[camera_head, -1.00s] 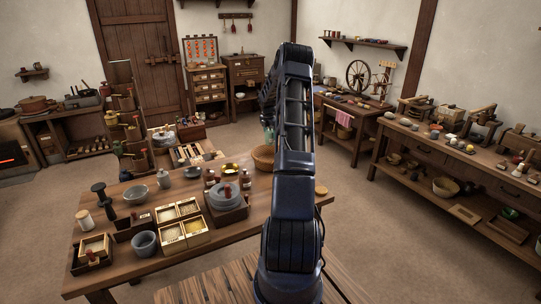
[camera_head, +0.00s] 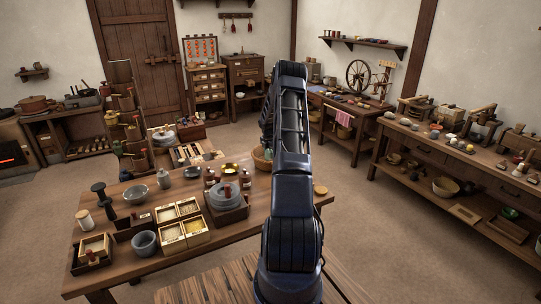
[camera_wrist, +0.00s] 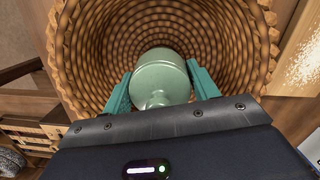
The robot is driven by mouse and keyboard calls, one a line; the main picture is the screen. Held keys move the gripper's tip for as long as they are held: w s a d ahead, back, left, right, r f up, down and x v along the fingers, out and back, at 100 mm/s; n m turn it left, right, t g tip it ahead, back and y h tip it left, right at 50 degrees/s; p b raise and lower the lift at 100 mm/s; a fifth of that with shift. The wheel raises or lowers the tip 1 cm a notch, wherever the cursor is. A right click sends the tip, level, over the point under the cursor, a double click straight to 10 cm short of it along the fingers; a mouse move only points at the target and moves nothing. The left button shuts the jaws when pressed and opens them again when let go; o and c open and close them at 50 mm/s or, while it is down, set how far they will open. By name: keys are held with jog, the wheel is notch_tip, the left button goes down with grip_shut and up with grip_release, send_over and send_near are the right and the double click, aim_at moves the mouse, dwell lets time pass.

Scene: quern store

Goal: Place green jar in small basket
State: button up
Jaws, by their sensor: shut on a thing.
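The green jar (camera_wrist: 160,78) is pale green and sits between the two teal fingers of my gripper (camera_wrist: 161,88) in the wrist view. My gripper is shut on it. The small basket (camera_wrist: 97,45) is round and woven, and its open mouth surrounds the jar in that view. In the head view the basket (camera_head: 261,162) stands at the far right part of the table, partly hidden by my arm. The jar (camera_head: 268,153) shows there as a small green patch at the basket's rim. I cannot tell whether the jar touches the basket floor.
The wooden table (camera_head: 240,235) carries a stone quern (camera_head: 224,197), divided grain boxes (camera_head: 183,221) and a grey bowl (camera_head: 137,194) left of the basket. A small round wooden lid-like disc (camera_head: 320,190) lies right of my arm. Open floor lies beyond the table.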

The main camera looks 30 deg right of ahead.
dwell(0.3)
jog(key=o, duration=1.2)
jog(key=shift+f, duration=0.1)
